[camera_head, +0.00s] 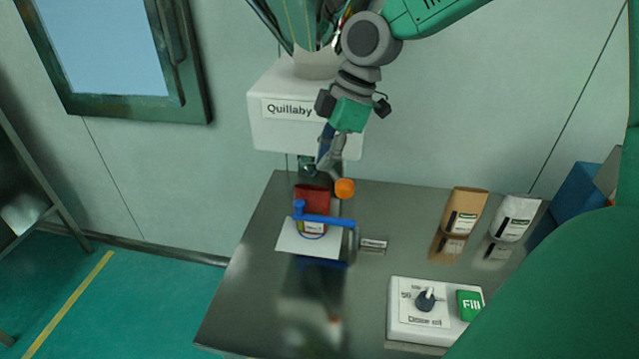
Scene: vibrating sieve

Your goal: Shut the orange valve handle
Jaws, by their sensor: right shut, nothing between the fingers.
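The orange valve handle (345,188) shows as a round orange knob below the white machine marked "Quillaby" (285,110), above the back edge of the steel table. My right gripper (330,160) reaches down from the upper right in front of the machine. Its fingers are shut and hold nothing. The fingertips are just above and left of the orange knob; I cannot tell whether they touch it. The valve body behind the fingers is partly hidden. My left gripper is not in view.
On the steel table (250,290) a blue clamp frame (325,220) stands over a white sheet by a red packet (312,195). A brown bag (465,210) and a white bag (515,217) stand at right. A control box (405,325) with a dial and green "Fill" button is in front.

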